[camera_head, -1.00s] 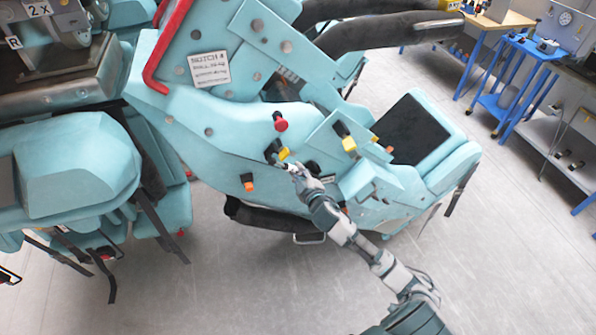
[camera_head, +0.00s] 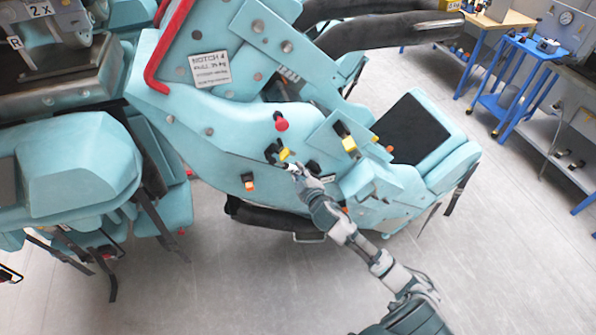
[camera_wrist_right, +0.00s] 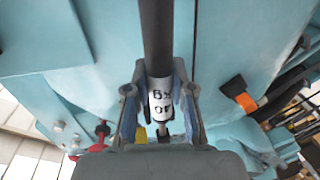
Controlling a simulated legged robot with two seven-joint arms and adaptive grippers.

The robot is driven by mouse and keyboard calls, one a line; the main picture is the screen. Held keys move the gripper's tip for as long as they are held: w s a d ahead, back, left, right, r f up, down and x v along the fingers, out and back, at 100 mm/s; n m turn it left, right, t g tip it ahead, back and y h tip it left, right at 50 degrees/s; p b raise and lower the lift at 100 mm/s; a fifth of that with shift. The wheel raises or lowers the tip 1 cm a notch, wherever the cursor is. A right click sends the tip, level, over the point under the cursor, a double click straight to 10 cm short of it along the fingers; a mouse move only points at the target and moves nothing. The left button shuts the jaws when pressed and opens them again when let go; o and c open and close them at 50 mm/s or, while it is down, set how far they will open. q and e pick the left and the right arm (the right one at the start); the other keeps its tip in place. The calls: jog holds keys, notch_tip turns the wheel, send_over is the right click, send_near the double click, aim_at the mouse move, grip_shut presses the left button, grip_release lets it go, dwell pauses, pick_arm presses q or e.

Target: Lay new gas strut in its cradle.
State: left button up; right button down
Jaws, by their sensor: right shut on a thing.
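My right gripper (camera_head: 296,170) is at the side of the light-blue coaster seat car (camera_head: 220,140), close to a yellow-marked fitting. In the right wrist view my right gripper (camera_wrist_right: 160,100) is shut on a dark rod with a white lettered label, which looks like the gas strut (camera_wrist_right: 157,40). The label sits between the two fingers, and the dark rod runs up out of the picture. In the head view the strut is too small and hidden to make out clearly. I cannot tell which part is its cradle, or whether the strut touches it. My left gripper is not in view.
A red knob (camera_head: 282,125), a yellow fitting (camera_head: 349,144) and an orange tag (camera_head: 248,186) stick out from the car's side. Another blue seat unit (camera_head: 75,165) with hanging straps is at the left. A blue cart (camera_head: 520,85) stands far right. The floor in front is clear.

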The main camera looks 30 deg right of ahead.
dwell(0.5)
jog(key=shift+w+d+p, duration=0.15)
jog(key=shift+w+d, duration=0.1)
jog(key=shift+w, duration=0.65)
jog(key=shift+w+d+p, duration=0.15)
jog(key=shift+w+d, duration=0.05)
jog(key=shift+w, duration=0.65)
jog(key=c, duration=0.9)
grip_release()
jog(key=s, duration=0.4)
jog(key=s+a+r, duration=0.1)
jog(key=s, duration=0.6)
jog(key=shift+s+a+r, duration=0.15)
jog(key=shift+s+a, duration=0.1)
jog(key=shift+s, duration=0.15)
